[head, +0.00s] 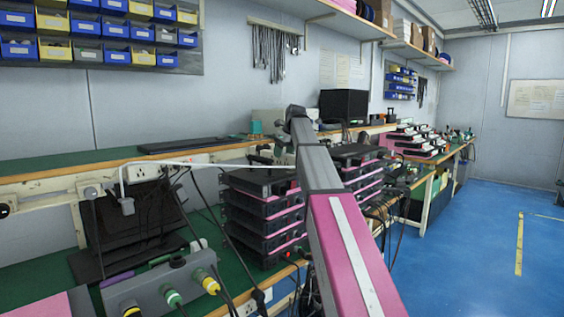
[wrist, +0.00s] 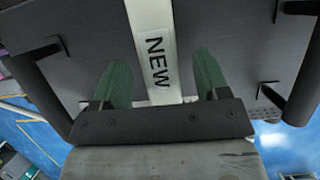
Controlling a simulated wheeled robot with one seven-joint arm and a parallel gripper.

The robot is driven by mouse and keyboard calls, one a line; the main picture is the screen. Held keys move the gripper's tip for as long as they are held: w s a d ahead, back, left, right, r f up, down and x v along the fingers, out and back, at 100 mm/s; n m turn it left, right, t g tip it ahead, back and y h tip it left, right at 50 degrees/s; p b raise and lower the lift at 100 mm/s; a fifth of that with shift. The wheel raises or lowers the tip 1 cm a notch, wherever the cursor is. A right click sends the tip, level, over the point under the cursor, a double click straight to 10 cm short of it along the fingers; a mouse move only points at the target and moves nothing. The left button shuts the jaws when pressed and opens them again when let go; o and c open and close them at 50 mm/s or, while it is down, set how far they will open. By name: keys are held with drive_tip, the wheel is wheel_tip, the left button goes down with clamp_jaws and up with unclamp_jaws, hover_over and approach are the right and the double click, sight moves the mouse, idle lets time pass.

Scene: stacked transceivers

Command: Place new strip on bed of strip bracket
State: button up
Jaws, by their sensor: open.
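The new strip (wrist: 158,62) is a pale flat strip with the word "NEW" in black, seen in the wrist view. It lies along a dark grey flat surface that may be the strip bracket's bed (wrist: 225,35). My gripper (wrist: 160,78) has two green fingers, open, one on each side of the strip with a gap on both sides. In the head view, my pink and grey arm reaches over the bench, and my gripper is not clearly visible. The strip cannot be made out there.
Stacked black transceivers (head: 262,215) with pink edges stand on the green bench, with more stacked to the right of my arm (head: 362,170). Cables hang around them. A grey box with coloured connectors (head: 165,285) is at the front left. Blue floor (head: 480,240) at right is clear.

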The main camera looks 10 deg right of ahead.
drive_tip(key=x, duration=0.3)
drive_tip(key=shift+r, duration=0.1)
drive_tip(key=c, duration=1.3)
drive_tip(key=shift+o, duration=0.2)
